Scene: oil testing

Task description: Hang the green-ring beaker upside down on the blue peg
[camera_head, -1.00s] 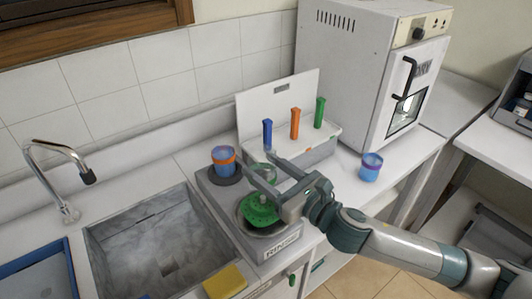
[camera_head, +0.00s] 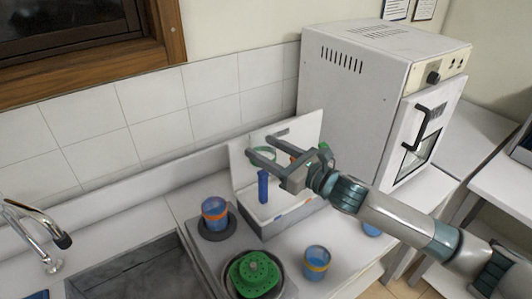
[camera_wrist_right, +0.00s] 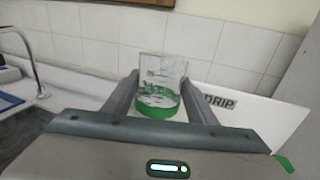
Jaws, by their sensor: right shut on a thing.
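The green-ring beaker (camera_wrist_right: 160,80) is clear glass with a green band and sits between the fingers of my right gripper (camera_wrist_right: 158,92) in the right wrist view. In the head view my right gripper (camera_head: 263,148) is shut on the beaker (camera_head: 264,155), close above the blue peg (camera_head: 263,187) and apparently behind it. The band is at the lower end of the beaker in the wrist view; I cannot tell which end is the mouth. The blue peg stands on the white drip rack (camera_head: 262,222). My left gripper is not in view.
A blue beaker with an orange ring (camera_head: 215,213) stands on the left plate. A green perforated piece (camera_head: 254,274) sits in a bowl. Another blue beaker (camera_head: 317,263) stands on the counter. A white oven (camera_head: 365,100) is at right. My right arm partly hides the other pegs.

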